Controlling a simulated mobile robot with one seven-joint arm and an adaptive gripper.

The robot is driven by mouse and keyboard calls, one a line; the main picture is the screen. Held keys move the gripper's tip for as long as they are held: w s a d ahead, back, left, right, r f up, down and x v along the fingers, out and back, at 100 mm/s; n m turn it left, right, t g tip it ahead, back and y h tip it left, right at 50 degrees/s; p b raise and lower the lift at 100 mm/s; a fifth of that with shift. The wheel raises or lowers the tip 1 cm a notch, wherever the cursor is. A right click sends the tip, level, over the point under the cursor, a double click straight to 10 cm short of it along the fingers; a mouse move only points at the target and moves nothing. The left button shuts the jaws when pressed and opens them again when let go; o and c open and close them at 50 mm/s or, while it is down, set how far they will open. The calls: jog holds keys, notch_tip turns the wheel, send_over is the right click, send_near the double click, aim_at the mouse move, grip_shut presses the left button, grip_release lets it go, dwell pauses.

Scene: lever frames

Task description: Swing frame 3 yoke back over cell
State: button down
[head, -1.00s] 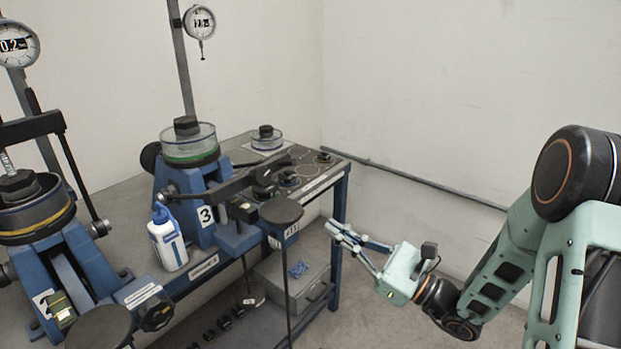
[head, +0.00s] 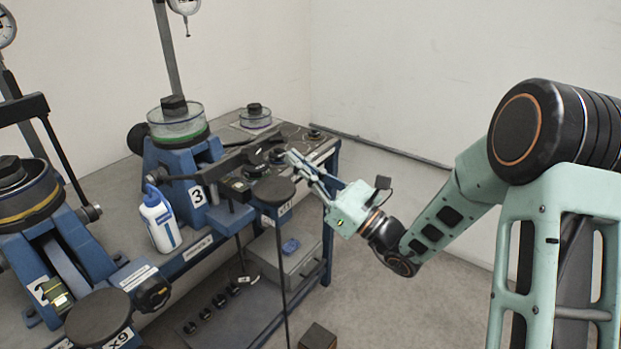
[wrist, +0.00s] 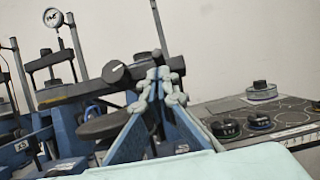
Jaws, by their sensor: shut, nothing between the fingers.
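Frame 3 (head: 198,194) is the blue lever frame with a "3" label at the middle of the bench. Its cell (head: 178,131), a clear ring with a green band and black cap, stands uncovered on top. Its dark yoke (head: 228,160) lies swung down in front of the cell, reaching right. My gripper (head: 292,157) is shut and empty by the yoke's right end; whether it touches cannot be told. In the wrist view my fingertips (wrist: 159,78) overlap the dark yoke bar (wrist: 85,88), partly hiding it.
A white bottle (head: 160,220) stands left of frame 3. Frame 2 (head: 50,285) is at left, its yoke upright over its cell. A round black pan (head: 272,191) sits below my fingers. Another dish (head: 255,118) stands at the back. Floor to the right is clear.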

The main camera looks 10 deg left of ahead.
jog(key=shift+w+a+r, duration=0.1)
jog(key=shift+a+r, duration=0.15)
jog(key=shift+r, duration=0.3)
